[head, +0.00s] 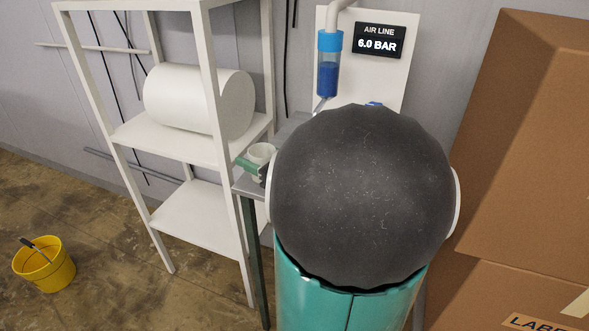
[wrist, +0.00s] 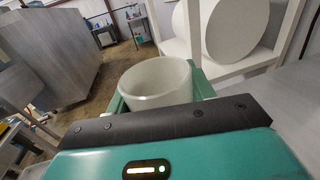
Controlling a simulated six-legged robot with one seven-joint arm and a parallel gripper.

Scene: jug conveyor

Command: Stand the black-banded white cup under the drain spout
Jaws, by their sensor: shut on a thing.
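A white cup (head: 261,153) is in my gripper (head: 250,164), near the left edge of the grey table. The wrist view shows the cup (wrist: 157,84) upright, its open rim up, between the two green fingers of my gripper (wrist: 160,92), which is shut on it. No black band shows clearly on the visible part. The drain spout (head: 320,105) points down below the blue-filled filter bowl (head: 328,72), up and right of the cup in the head view. My own arm hides the area under the spout. I cannot tell whether the cup touches the table.
The grey table (head: 243,185) is mostly hidden behind my arm. A white shelf (head: 190,222) with a large white roll (head: 190,98) stands just left. Brown cartons (head: 520,130) fill the right. A yellow bucket (head: 45,268) stands on the floor at far left.

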